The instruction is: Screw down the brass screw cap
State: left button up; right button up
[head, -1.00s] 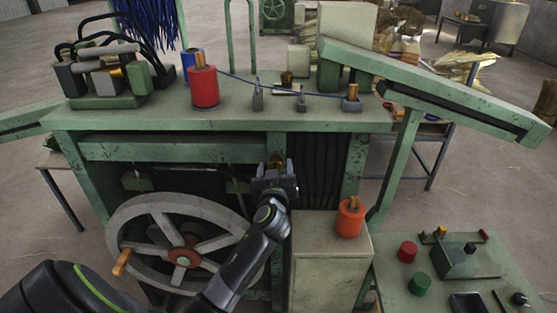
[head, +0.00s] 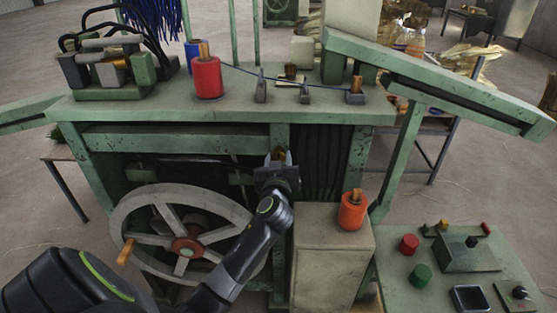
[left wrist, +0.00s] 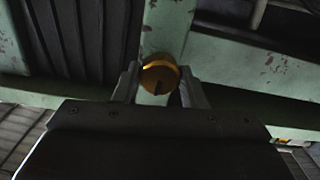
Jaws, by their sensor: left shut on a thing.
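The brass screw cap (left wrist: 160,76) shows in the left wrist view as a round, gold-coloured cap with a dark slot, on the green post (left wrist: 166,28) of the machine frame. My left gripper (left wrist: 158,88) has one finger on each side of the cap and is shut on it. In the head view my left gripper (head: 277,165) is at the front of the green post below the bench top, and its body mostly hides the cap. My right gripper is in neither view.
A large spoked handwheel (head: 185,240) is left of my arm. A pale cabinet (head: 328,265) with an orange spool (head: 352,211) stands to the right. The green bench top (head: 230,107) above carries a red spool (head: 207,78) and blue wire.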

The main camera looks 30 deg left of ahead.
pick_arm(q)
jog(key=m, duration=0.3)
jog(key=shift+m, duration=0.4)
jog(key=m+p, duration=0.1)
jog(key=m, duration=0.3)
jog(key=shift+r+m, duration=0.1)
jog(key=shift+m, duration=0.2)
jog(key=m+p, duration=0.1)
jog(key=m, duration=0.3)
jog(key=shift+m+p, duration=0.3)
jog(key=m+p, duration=0.1)
jog(key=m, duration=0.3)
jog(key=shift+p, duration=0.4)
jog(key=m+p, duration=0.2)
jog(key=m, duration=0.3)
jog(key=m+p, duration=0.2)
jog(key=m, duration=0.2)
jog(key=shift+m, duration=0.3)
jog(key=m+p, duration=0.2)
jog(key=m, duration=0.2)
jog(key=shift+m+p, duration=0.45)
jog(key=shift+m, duration=1.05)
